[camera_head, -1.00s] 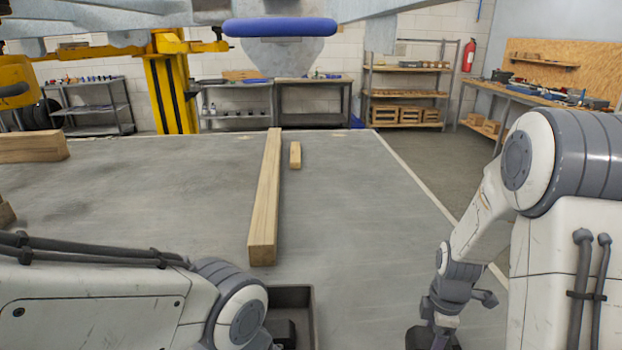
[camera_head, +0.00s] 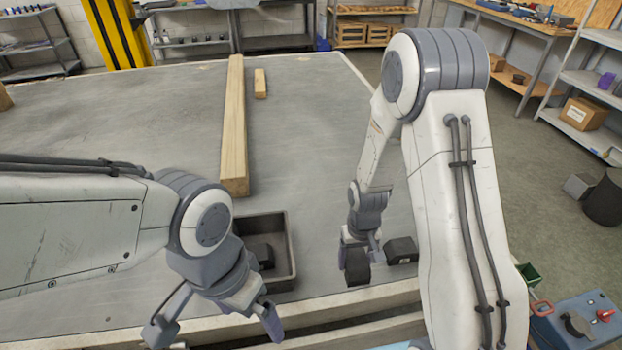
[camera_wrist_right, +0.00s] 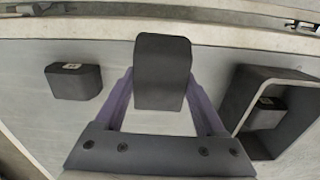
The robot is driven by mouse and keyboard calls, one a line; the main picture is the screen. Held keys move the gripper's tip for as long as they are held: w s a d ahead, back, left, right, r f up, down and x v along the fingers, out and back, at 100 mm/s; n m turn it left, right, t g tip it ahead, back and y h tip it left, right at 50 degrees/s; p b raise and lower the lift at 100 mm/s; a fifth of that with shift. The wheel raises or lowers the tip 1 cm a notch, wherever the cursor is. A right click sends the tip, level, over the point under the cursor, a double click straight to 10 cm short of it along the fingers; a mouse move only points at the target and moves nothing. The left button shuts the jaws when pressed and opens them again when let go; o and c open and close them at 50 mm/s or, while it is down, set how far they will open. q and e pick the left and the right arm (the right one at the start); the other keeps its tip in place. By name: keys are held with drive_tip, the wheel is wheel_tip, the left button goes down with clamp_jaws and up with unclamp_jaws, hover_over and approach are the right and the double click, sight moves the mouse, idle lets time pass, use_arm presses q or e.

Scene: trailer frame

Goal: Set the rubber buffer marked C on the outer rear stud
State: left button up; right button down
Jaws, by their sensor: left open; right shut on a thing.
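My right gripper (camera_head: 357,248) is shut on a dark rubber buffer (camera_head: 356,268) over the table near its front edge. In the right wrist view the held buffer (camera_wrist_right: 162,72) sits between the two purple fingers; no mark shows on its visible face. A second dark buffer (camera_head: 401,250) rests on the table just right of it; in the wrist view (camera_wrist_right: 74,82) it has a small pale mark, too small to read. A third buffer (camera_head: 262,256) is inside a dark tray (camera_head: 291,262). My left gripper (camera_head: 212,324) is open and empty near the front edge. The outer rear stud is not in view.
A long wooden beam (camera_head: 234,130) and a short wooden block (camera_head: 260,84) lie on the grey table (camera_head: 320,130). The table is clear behind the right gripper. A blue toolbox (camera_head: 580,318) stands at the lower right. Shelves (camera_head: 590,90) line the right side.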

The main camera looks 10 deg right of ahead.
sight(351, 251)
drive_tip(key=shift+w+d+r+n+b, duration=0.15)
drive_tip(key=shift+d+n+b, duration=0.2)
drive_tip(key=shift+d+n, duration=0.35)
drive_tip(key=s+d+r+n+b, duration=0.2)
drive_tip(key=d+n, duration=0.6)
drive_tip(key=n, duration=0.8)
drive_tip(key=shift+d+r+b, duration=0.4)
drive_tip(key=shift+r+b, duration=0.35)
drive_tip(key=shift+b, duration=0.15)
drive_tip(key=w+a+f, duration=0.2)
drive_tip(key=a, duration=0.1)
drive_tip(key=w+a+f, duration=0.2)
drive_tip(key=a, duration=0.1)
drive_tip(key=w+a+f, duration=0.2)
drive_tip(key=a+f, duration=0.1)
drive_tip(key=shift+w+a, duration=0.25)
drive_tip(key=shift+a, duration=0.15)
wheel_tip(351, 251, down, 3)
drive_tip(key=shift+f+p, duration=0.2)
drive_tip(key=shift+p, duration=0.35)
drive_tip(key=shift+f, duration=0.15)
drive_tip(key=shift+f, duration=0.1)
